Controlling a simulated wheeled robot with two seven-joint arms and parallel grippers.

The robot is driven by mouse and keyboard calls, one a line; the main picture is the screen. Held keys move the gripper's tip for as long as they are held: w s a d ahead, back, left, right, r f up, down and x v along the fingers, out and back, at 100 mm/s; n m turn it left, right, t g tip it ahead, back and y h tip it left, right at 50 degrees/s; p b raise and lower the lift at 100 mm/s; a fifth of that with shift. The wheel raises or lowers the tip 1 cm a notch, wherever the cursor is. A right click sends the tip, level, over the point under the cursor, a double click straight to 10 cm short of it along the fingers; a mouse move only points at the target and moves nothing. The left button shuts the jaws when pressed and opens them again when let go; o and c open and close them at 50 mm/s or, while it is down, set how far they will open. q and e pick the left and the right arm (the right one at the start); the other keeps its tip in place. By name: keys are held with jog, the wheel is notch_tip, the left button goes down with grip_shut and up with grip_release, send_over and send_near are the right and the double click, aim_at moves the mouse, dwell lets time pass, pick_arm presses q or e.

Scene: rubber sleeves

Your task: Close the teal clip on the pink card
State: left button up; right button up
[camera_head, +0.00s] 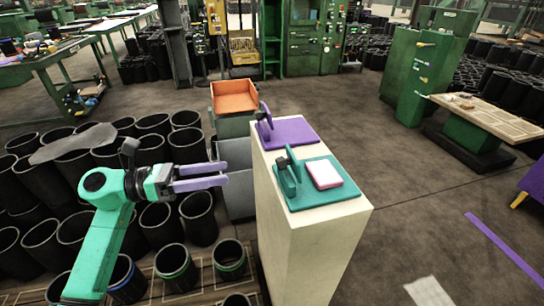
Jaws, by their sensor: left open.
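The teal clip (289,172) stands on a teal base plate (310,198) on top of a tall cream pedestal. Its lever is raised at the left side of the plate. The pink card (324,174), pale on top with a pink edge, lies on the plate just right of the clip. My left gripper (222,174) is left of the pedestal, its two lilac fingers pointing right, apart and empty. It does not touch the clip. My right gripper is not in the picture.
A purple clip (266,122) on a purple plate (290,134) sits behind on the same pedestal (322,240). An orange tray (235,97) stands behind it. Many black rubber sleeves (160,220) crowd the floor at left. The floor right of the pedestal is mostly clear.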

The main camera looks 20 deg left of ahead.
aim_at(277, 164)
pick_arm(q)
jog(key=p+x, duration=0.3)
jog(key=x, duration=0.8)
jog(key=shift+w+d+f, duration=0.15)
jog(key=shift+w+d, duration=0.1)
jog(key=shift+w, duration=0.1)
grip_shut()
